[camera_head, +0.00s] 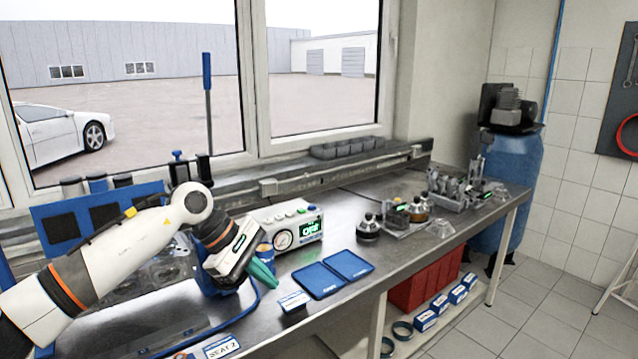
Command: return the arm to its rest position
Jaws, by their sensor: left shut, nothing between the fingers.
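My left arm comes in from the left over the workbench. Its gripper (262,274) has green fingertips, is shut and holds nothing. The fingers are just left of a blue two-panel tray (319,281) and behind a small blue-and-white label card (293,301). The arm hides part of the bench and the clear and blue items behind it. My right gripper does not show.
A gauge box (291,228) with a green display stands behind the gripper. Dark round parts (367,229) and metal pieces stand farther right on the workbench (395,262). A "SEAT 2" card (221,347) lies at the front. Red bins (425,284) sit below. Bare bench lies right of the tray.

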